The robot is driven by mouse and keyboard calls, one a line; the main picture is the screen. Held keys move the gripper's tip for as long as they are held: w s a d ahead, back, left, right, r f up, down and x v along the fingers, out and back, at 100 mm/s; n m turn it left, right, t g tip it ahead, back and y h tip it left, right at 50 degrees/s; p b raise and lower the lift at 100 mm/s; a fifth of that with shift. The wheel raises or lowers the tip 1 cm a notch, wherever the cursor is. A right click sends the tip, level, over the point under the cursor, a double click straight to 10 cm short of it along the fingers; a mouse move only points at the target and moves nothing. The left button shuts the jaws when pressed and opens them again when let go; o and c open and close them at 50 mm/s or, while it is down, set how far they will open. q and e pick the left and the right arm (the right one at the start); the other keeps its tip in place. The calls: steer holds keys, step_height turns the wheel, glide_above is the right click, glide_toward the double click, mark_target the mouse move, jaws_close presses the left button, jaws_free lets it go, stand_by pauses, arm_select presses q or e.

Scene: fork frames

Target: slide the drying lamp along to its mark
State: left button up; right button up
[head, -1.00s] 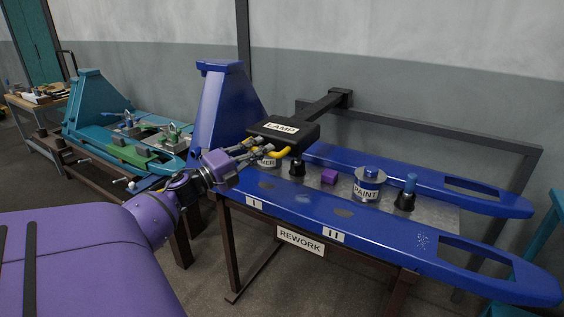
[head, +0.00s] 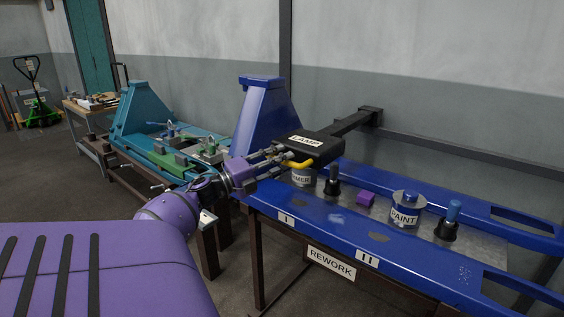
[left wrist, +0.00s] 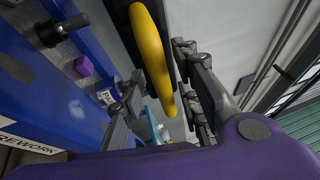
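The drying lamp (head: 318,148) is a black box labelled LAMP, on a dark arm from the wall rail. Its yellow handle (head: 299,164) faces my left gripper. The lamp hangs over the left part of the blue fork frame (head: 268,118), above the primer can and nearer label I (head: 286,218) than label II (head: 367,260). My left gripper (head: 282,157) is at the handle with its fingers apart. In the left wrist view the handle (left wrist: 152,50) runs between the fingers; contact is not clear. My right gripper is out of view.
Under and right of the lamp stand a primer can (head: 302,179), a black pot (head: 332,183), a purple block (head: 365,199), a paint can (head: 405,212) and a blue-topped pot (head: 447,222). A teal frame (head: 143,110) stands at left. The space above the frame right of the lamp is clear.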

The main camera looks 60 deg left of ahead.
arm_select(q)
steer(key=shift+d, duration=0.2)
steer(key=s+a+f, duration=0.1)
steer(key=s+f, duration=0.1)
steer(key=s, duration=0.9)
steer(key=shift+s+a, duration=0.25)
steer(key=shift+s, duration=0.1)
